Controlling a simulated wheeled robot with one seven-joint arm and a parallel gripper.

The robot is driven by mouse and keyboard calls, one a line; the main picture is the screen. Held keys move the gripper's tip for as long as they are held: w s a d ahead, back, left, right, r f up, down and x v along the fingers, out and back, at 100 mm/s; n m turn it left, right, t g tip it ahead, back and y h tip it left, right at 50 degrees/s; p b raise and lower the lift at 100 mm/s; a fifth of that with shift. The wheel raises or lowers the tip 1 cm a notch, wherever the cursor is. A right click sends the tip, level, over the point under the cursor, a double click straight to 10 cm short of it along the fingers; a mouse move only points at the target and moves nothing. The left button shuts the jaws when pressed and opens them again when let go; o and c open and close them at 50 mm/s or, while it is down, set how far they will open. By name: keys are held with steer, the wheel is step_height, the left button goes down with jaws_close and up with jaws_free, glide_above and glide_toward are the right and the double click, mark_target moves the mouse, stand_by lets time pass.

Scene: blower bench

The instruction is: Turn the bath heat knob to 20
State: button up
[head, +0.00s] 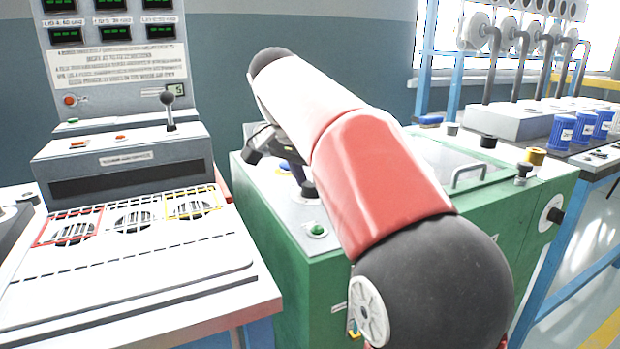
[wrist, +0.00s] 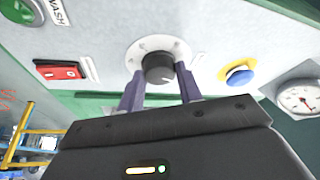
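A dark round knob (wrist: 159,68) on a pale round dial plate sits on the light panel in the wrist view. A light pointer mark shows on its face, but no dial numbers or name are legible. My gripper (wrist: 160,77) has its two purple-grey fingers on either side of this knob, with the fingertips close to its sides. The fingers look spread a little wider than the knob; contact is not clear. In the head view my gripper (head: 262,145) is partly hidden behind my arm, over the light top panel of the green bench (head: 285,245).
In the wrist view a red rocker switch (wrist: 60,72) is left of the knob, a blue button (wrist: 239,75) on a yellow ring is right, and a round gauge (wrist: 299,98) lies farther right. A green button (wrist: 20,10) marked WASH is at upper left.

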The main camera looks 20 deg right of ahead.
steer(key=shift+c, duration=1.3)
